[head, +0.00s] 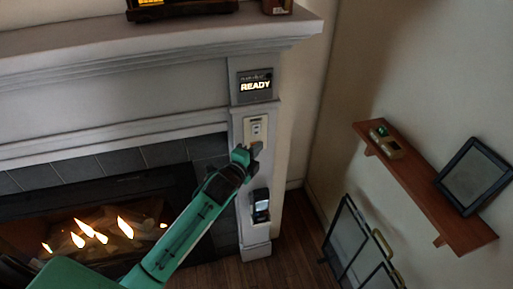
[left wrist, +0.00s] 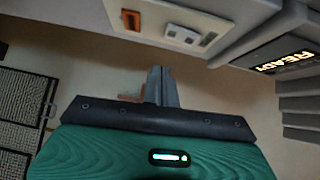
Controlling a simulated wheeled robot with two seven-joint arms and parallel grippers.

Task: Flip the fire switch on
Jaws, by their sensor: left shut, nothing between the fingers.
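The fire switch (head: 256,130) is a pale plate on the right column of the fireplace, below a lit sign reading READY (head: 254,86). My left gripper (head: 247,151) is just below the plate, its fingers shut and empty. I cannot tell whether they touch the plate. In the left wrist view, the shut fingers (left wrist: 161,86) point toward the column, with the switch plate (left wrist: 190,36) above them and the READY sign (left wrist: 284,60) at the right. The position of the switch lever is too small to tell. My right gripper is not in view.
Flames show in the fireplace (head: 95,232) at left. A small dark device (head: 261,206) is on the column below the switch. A wooden shelf (head: 424,186) with a dark frame (head: 472,178) is on the right wall. A black screen (head: 352,243) stands on the floor.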

